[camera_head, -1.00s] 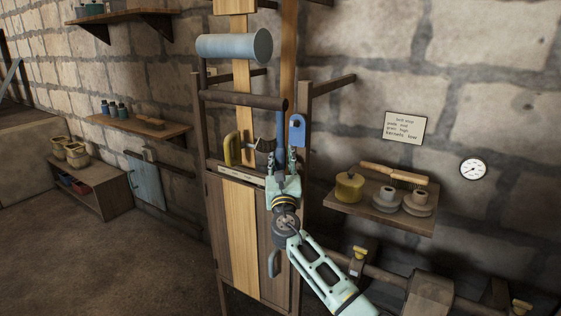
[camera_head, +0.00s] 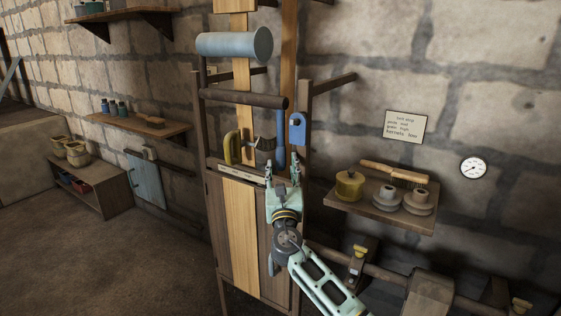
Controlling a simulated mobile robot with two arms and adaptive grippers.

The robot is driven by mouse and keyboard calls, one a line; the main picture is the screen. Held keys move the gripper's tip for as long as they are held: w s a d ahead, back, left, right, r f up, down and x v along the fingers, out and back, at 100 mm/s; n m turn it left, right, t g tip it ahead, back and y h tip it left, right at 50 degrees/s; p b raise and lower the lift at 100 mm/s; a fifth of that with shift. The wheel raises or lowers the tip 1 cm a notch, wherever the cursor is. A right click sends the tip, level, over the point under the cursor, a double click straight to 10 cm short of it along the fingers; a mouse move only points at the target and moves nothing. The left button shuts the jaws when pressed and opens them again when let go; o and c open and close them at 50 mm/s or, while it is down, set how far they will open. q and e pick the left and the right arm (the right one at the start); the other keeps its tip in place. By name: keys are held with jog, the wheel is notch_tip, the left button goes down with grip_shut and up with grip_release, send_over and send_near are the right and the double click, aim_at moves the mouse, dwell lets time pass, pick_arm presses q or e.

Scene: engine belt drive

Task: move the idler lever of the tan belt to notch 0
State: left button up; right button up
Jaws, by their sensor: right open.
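The tan belt (camera_head: 239,225) runs as a flat vertical strip down the front of the wooden frame, with another strip (camera_head: 288,55) higher at right. A blue rod (camera_head: 281,135), apparently the idler lever, hangs from the right end of a dark roller (camera_head: 243,98). My right gripper (camera_head: 282,171) is open and points up, its fingertips near the rod's lower end, one to each side in the picture. I cannot tell whether they touch it. A pale label strip (camera_head: 242,175) crosses the frame; its marks and the notches are too small to read. My left gripper is out of view.
A blue bracket (camera_head: 298,130) sits on the right post, close to the gripper. A yellow-green handle (camera_head: 232,148) is to the left. A shelf (camera_head: 385,217) with a yellow pot, cups and a brush stands out at right. A grey-blue drum (camera_head: 234,45) is above.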

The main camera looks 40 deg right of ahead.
jog(key=shift+v, duration=1.9)
jog(key=shift+a, duration=0.15)
